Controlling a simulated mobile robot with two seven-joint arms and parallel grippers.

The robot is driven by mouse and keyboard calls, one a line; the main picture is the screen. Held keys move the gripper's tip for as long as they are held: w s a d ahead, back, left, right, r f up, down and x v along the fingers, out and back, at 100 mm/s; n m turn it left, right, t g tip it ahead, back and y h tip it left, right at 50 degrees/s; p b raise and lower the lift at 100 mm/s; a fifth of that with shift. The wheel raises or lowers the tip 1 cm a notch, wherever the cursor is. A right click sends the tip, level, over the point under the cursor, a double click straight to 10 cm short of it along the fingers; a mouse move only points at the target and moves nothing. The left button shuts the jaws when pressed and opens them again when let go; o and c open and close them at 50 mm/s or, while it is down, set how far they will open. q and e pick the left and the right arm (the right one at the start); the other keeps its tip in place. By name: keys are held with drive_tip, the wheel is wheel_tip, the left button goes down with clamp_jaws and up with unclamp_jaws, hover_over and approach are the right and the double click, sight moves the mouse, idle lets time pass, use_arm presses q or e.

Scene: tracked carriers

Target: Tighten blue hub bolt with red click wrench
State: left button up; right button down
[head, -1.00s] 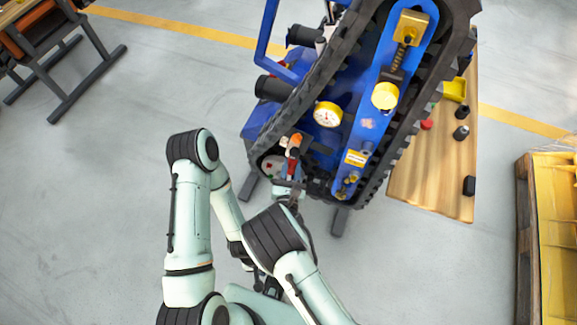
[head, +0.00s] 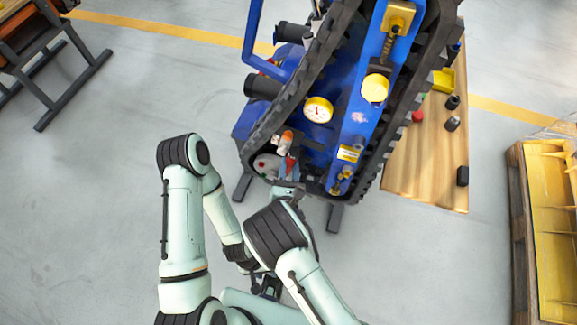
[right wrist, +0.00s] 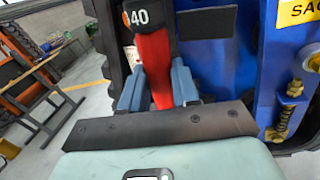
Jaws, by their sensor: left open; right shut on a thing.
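The red click wrench (head: 291,164) is at the lower end of the blue tracked carrier (head: 325,135), by a grey round hub plate (head: 266,166) with red and green spots. My right gripper (head: 284,172) is shut on the wrench. In the right wrist view the red handle (right wrist: 153,62) stands between the blue-grey fingers (right wrist: 158,88), under a dark part marked "40". The wrench's working end is hidden there, and I cannot make out the blue hub bolt. My left gripper (head: 268,288) is open and empty, low in the head view, apart from the carrier.
A black track (head: 300,92) rings the carrier. A wooden bench (head: 425,170) with small parts is at right, with a yellow pallet load (head: 553,225) beyond.

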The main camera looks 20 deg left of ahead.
use_arm(q)
drive_tip(key=shift+s+f+b, duration=0.35)
drive_tip(key=shift+f+b, duration=0.2)
drive_tip(key=shift+f, duration=0.1)
use_arm(e)
drive_tip(key=shift+d+f+m, duration=0.15)
drive_tip(key=shift+d+m, duration=0.45)
drive_tip(key=shift+d, duration=0.2)
use_arm(q)
drive_tip(key=shift+s+f+b, duration=0.25)
drive_tip(key=shift+f+b, duration=0.35)
drive_tip(key=shift+f, duration=0.05)
use_arm(e)
drive_tip(key=shift+d+f+m+t, duration=0.3)
drive_tip(key=shift+d+m, duration=0.3)
drive_tip(key=shift+d, duration=0.15)
